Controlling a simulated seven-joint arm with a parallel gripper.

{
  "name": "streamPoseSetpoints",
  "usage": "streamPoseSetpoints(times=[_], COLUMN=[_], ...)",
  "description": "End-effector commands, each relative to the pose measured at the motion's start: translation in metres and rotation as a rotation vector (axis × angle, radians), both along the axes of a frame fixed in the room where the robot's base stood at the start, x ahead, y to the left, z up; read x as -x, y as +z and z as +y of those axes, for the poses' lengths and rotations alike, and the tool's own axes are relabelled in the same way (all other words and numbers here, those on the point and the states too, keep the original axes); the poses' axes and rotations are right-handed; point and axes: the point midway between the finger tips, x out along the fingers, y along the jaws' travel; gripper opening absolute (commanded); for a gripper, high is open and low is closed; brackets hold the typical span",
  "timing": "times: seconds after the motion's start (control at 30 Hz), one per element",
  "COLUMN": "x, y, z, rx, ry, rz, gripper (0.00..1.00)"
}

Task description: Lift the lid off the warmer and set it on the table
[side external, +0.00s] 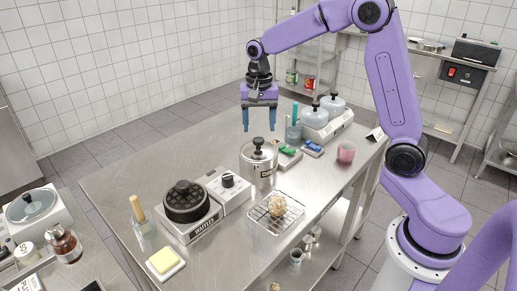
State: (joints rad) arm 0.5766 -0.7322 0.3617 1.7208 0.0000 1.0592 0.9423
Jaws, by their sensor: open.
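The warmer (256,172) is a round steel pot near the middle of the steel table (122,178). Its lid (258,150), with a dark round knob, sits on top of it. My gripper (260,124) is open and empty, with its blue fingers pointing down. In this view it appears above and behind the lid, apart from it; the exact distance is hard to tell.
A black waffle iron (187,201) stands left of the warmer. A wire rack (285,222) with a waffle is in front. A pink cup (346,152) and a twin-pot unit (326,125) are to the right. The table's left back area is clear.

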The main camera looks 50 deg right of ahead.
Motion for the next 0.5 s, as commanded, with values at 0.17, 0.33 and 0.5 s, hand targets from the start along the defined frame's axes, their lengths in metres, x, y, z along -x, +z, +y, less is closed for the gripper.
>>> streamPoseSetpoints(times=[0.17,0.33,0.5], x=[0.000,-0.001,-0.001], y=[-0.010,-0.031,-0.053], z=[0.000,-0.001,0.000], rx=[0.000,0.001,0.001], ry=[0.001,0.001,0.002], rz=[0.000,0.005,0.004], gripper=[0.64,0.64,0.64])
